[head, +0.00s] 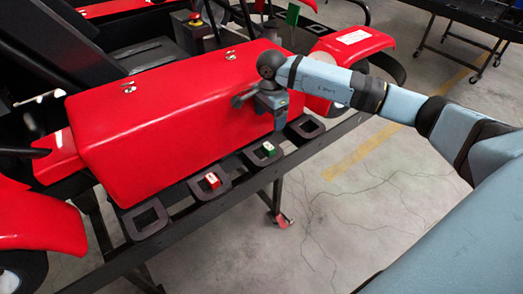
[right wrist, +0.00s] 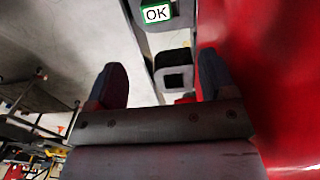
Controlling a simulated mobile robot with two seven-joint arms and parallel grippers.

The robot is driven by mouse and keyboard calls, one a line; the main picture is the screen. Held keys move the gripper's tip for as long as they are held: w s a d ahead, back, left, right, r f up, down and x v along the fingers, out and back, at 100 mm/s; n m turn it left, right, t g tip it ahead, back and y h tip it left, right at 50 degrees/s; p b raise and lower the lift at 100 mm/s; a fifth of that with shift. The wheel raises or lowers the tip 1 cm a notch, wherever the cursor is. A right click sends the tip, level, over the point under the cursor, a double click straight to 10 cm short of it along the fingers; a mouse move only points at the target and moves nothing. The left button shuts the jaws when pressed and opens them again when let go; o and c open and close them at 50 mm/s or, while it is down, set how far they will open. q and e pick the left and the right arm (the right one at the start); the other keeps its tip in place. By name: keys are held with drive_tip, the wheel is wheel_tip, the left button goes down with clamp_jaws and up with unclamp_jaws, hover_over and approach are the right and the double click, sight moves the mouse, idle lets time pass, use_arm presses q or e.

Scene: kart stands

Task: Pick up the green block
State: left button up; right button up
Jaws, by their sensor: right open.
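My right gripper (head: 280,120) is above the rail, up and slightly right of the block, close to the red body. In the right wrist view its two fingers (right wrist: 162,80) are apart with nothing between them. My left gripper is not in view.
A red block (head: 212,181) with a white label sits in the holder to the left. Empty holders stand at both ends of the row (head: 148,218) (head: 305,127). The red kart body (head: 180,120) rises right behind the row. Open floor lies in front.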

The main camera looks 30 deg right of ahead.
hover_over(270, 145)
wheel_tip(270, 145, down, 7)
drive_tip(key=shift+w+p, duration=0.1)
drive_tip(key=shift+p, duration=0.25)
drive_tip(key=shift+f+p, duration=0.65)
drive_tip(key=shift+f, duration=2.15)
drive_tip(key=shift+c, duration=0.3)
drive_tip(key=c, duration=0.9)
